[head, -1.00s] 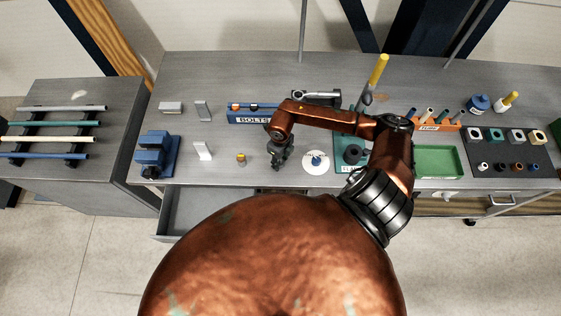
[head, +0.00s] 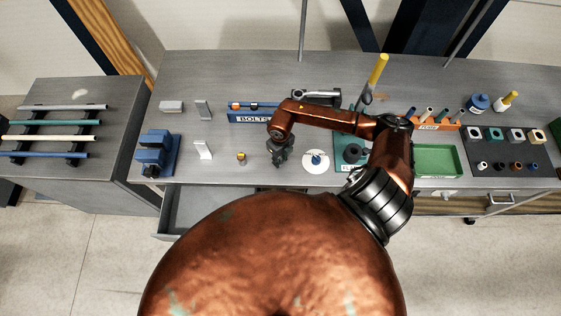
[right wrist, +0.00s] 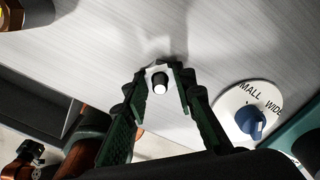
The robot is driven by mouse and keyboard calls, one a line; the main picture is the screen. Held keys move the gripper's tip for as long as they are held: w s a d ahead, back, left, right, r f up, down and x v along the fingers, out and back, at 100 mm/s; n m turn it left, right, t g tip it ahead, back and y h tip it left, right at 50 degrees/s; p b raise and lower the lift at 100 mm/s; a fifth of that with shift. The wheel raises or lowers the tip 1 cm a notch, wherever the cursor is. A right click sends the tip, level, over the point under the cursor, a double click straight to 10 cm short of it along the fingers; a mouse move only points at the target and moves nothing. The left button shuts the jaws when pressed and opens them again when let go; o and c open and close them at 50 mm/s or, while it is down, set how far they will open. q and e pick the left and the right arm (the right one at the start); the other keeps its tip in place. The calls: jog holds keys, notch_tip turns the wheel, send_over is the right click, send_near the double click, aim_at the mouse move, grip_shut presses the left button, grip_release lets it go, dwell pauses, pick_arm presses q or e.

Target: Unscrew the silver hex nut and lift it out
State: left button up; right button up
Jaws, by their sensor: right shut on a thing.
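My right gripper (head: 279,158) is low over the front middle of the bench, between a small brass-coloured piece and the white dial. In the right wrist view my right gripper (right wrist: 160,84) has its two dark green fingers closed around a small pale, silvery piece, which I take as the silver hex nut (right wrist: 152,71). A dark ring and a bright round end show in its middle. Its hex sides are mostly hidden by the fingertips, and I cannot tell whether it is clear of the bench. In the head view the nut is hidden by the gripper. My left gripper is not in view.
The white dial (head: 316,166) with a blue knob (right wrist: 251,121) stands close right of the gripper. The brass-coloured piece (head: 241,157) is to its left. A blue BOLTS rack (head: 249,116) is behind. A green tray (head: 438,160) lies further right. An open drawer (head: 186,206) juts out below.

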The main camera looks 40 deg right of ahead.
jog(key=shift+f+n+b, duration=0.1)
jog(key=shift+n+b, duration=0.3)
jog(key=n+b, duration=0.6)
jog(key=n, duration=0.3)
jog(key=shift+d+b, duration=0.1)
jog(key=shift+b, duration=0.3)
jog(key=shift+n+b, duration=0.45)
jog(key=shift+n, duration=0.45)
